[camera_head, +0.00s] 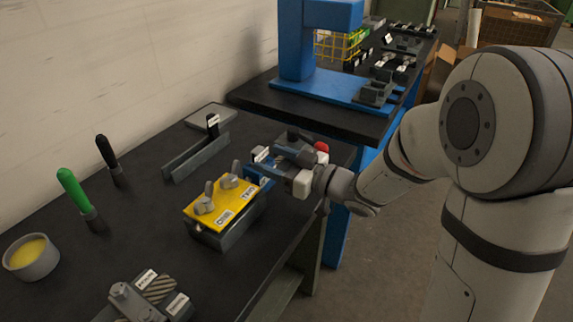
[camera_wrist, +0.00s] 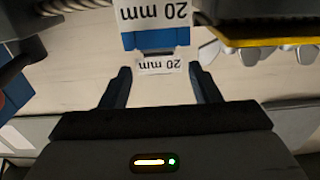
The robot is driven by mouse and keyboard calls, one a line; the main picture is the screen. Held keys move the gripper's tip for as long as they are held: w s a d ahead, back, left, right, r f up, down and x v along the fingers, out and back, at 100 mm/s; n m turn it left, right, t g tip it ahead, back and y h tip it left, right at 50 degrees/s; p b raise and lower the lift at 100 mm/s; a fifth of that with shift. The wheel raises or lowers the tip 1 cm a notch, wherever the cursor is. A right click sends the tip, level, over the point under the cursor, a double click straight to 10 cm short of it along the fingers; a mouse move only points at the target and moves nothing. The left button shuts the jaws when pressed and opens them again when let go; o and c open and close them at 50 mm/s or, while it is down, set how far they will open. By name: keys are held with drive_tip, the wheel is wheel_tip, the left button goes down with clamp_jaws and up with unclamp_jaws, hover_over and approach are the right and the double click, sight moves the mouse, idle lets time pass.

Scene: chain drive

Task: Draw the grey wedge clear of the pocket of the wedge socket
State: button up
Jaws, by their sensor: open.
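My gripper (camera_wrist: 159,74) is open in the wrist view, one dark finger on each side of a small pale piece with a "20 mm" label, which looks like the grey wedge (camera_wrist: 162,66). The fingers look apart from it on both sides. Just beyond it is a blue body with a larger "20 mm" label, which looks like the wedge socket (camera_wrist: 155,40). How deep the wedge sits in the pocket is hidden. In the head view my gripper (camera_head: 277,165) is at the blue socket (camera_head: 262,182), behind the yellow-topped fixture; the wedge cannot be made out there.
The yellow-topped fixture (camera_head: 222,203) with wing-shaped clamps stands close beside the socket. A grey angle rail (camera_head: 196,157), upright-handled tools and a yellow-filled bowl (camera_head: 32,258) share the black bench. The bench's middle left is clear.

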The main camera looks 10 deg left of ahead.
sight(262, 155)
drive_tip(key=shift+x, duration=2.35)
clamp_jaws()
